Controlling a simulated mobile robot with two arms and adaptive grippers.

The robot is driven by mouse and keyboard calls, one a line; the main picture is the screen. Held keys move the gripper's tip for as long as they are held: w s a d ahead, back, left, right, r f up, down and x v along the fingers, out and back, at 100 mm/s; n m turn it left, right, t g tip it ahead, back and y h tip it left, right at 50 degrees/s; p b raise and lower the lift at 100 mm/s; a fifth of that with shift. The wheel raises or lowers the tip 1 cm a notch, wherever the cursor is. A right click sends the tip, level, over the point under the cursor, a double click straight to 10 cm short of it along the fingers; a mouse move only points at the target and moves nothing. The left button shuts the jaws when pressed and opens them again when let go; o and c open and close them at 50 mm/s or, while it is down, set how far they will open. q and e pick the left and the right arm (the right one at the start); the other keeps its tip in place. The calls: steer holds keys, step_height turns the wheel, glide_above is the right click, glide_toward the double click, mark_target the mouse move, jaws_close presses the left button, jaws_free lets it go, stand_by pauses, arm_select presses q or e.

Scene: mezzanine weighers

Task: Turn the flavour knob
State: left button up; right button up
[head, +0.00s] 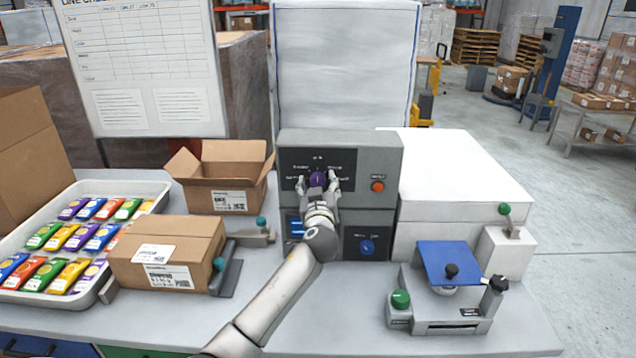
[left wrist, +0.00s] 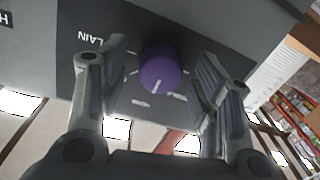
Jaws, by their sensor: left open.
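The flavour knob (head: 317,179) is a round purple knob with a pale pointer line, on the dark panel of a grey control box (head: 390,150). In the left wrist view the purple knob (left wrist: 160,72) sits between the two fingers, with labels around it; "PLAIN" is readable. My left gripper (head: 318,184) is open, one finger on each side of the knob. In the left wrist view the fingers of my left gripper (left wrist: 158,85) look apart from the knob. My right gripper is not in view.
A red-orange button (head: 377,186) is right of the knob, and a blue knob (head: 366,247) is below. An open carton (head: 225,175), a closed carton (head: 170,250) and a tray of colourful packets (head: 150,190) stand left. A blue-topped device (head: 447,262) stands right.

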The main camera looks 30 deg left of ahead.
arm_select(q)
steer(key=shift+w+a, duration=0.1)
steer(key=shift+w, duration=0.05)
steer(key=c, duration=1)
steer(key=shift+c, duration=0.2)
